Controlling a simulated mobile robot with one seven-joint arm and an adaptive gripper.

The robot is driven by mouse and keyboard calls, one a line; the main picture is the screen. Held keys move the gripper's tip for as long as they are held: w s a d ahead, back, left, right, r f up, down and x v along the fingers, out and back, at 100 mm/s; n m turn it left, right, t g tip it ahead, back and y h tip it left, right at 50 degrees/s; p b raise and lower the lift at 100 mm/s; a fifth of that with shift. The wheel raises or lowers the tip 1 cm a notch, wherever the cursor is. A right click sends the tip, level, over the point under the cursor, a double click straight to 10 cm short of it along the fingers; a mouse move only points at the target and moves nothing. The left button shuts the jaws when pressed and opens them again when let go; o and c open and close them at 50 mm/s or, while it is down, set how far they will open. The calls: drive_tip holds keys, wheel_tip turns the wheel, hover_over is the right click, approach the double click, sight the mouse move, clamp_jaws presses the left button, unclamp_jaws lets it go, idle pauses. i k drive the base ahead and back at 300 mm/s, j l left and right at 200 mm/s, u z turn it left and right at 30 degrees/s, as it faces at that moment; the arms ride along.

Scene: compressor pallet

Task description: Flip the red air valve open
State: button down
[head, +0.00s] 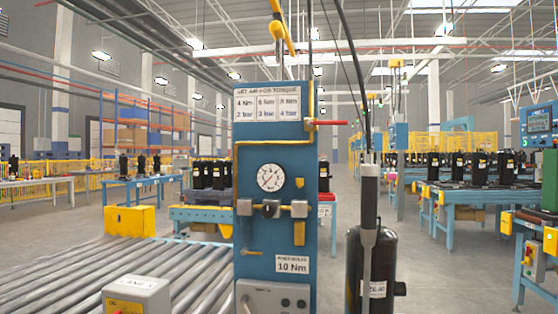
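The red air valve (326,123) is a thin red lever at the upper right edge of a blue control panel (245,220). The lever lies horizontal and points right, out past the panel's side. It sits at a yellow pipe (312,100) that runs up along the panel's edge. A round white pressure gauge (271,177) is on the panel's front below the valve; its reading is too small to tell. My gripper is not in view, and nothing touches the lever.
A dark cable and a grey hanging tool (369,195) stand just right of the panel, above a black compressor (380,270). A roller conveyor (150,275) and a grey switch box (135,296) are at lower left. The space right of the lever is open up to the cable.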

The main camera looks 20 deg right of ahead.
sight(310, 123)
drive_tip(key=i+z, duration=0.25)
drive_tip(key=z, duration=0.15)
drive_tip(key=i+z, duration=0.2)
drive_tip(key=z, duration=0.15)
drive_tip(key=i+j+z, duration=0.1)
drive_tip(key=i+z, duration=0.15)
drive_tip(key=z, duration=0.15)
